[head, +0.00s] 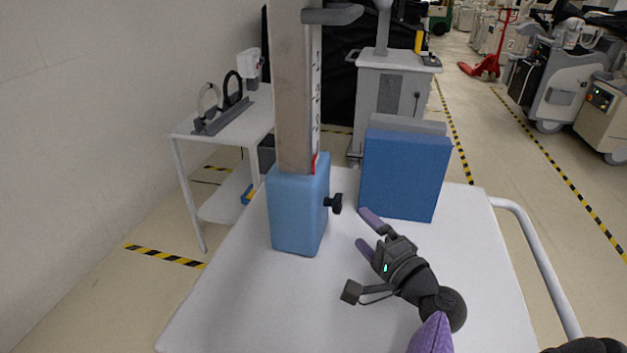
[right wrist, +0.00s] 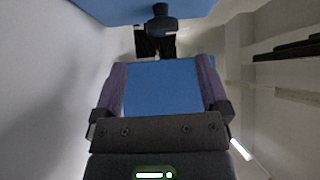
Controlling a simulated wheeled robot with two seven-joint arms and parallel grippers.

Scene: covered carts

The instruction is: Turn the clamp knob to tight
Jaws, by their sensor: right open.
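The black clamp knob (head: 335,203) sticks out from the right side of a light-blue block (head: 296,215) at the foot of an upright grey post (head: 293,90) with a scale. The knob also shows in the right wrist view (right wrist: 161,24), beyond the fingertips, against the blue block. My right gripper (head: 367,230) is open and empty, low over the white cart top, right of the knob and apart from it. Its two purple fingers show in the right wrist view (right wrist: 162,72). Which way the knob is set cannot be told. My left gripper is not in view.
A dark-blue upright box (head: 403,178) stands just behind my right gripper, with a grey piece behind it. The white cart top (head: 250,300) is clear at the front left. A tubular handle (head: 545,262) runs along its right side. A white side table (head: 215,132) stands behind left.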

